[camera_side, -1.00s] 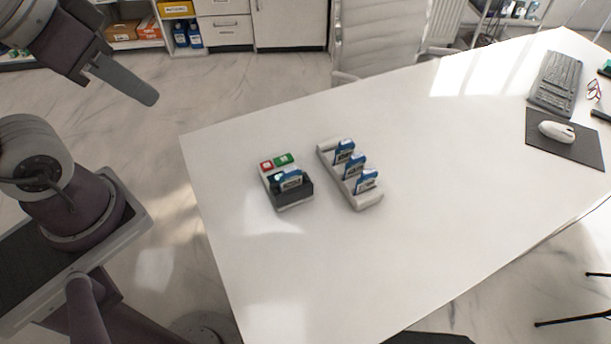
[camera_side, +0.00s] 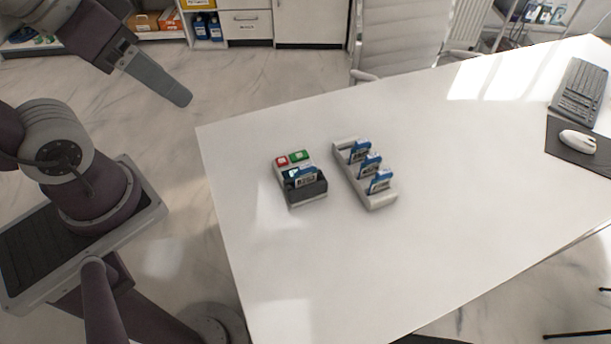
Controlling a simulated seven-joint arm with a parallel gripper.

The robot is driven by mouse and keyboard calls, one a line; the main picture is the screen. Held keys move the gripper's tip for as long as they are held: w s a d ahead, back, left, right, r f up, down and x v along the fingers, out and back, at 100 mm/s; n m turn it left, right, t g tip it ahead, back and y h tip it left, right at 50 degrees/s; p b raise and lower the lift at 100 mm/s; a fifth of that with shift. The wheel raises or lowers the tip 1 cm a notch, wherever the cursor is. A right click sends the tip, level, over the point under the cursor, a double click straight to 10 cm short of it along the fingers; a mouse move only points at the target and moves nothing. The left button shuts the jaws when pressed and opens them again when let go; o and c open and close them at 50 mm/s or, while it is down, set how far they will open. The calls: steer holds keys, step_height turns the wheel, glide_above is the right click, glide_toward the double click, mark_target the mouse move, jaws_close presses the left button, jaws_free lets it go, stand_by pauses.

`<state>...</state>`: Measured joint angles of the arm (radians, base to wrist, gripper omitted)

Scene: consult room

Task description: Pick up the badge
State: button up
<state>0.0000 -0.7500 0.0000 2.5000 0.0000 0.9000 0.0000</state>
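Several blue-and-white badges stand on the white desk. One badge (camera_side: 303,178) stands upright in a small dark holder (camera_side: 310,194) that has a red and a green button behind it. Three more badges stand in a row in a pale rack to its right: a rear one (camera_side: 360,152), a middle one (camera_side: 371,167) and a front one (camera_side: 381,182). My gripper (camera_side: 183,98) is at upper left, beyond the desk's left edge and clear of all badges. Its fingers overlap in this view, so their opening is hidden.
The pale rack (camera_side: 350,180) stands close to the dark holder, with a narrow gap between. A keyboard (camera_side: 578,90) and a mouse (camera_side: 577,141) on a dark mat lie at far right. A white chair (camera_side: 400,45) stands behind the desk (camera_side: 440,240), whose front and middle are clear.

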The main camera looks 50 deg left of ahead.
steer(key=shift+o, duration=1.3)
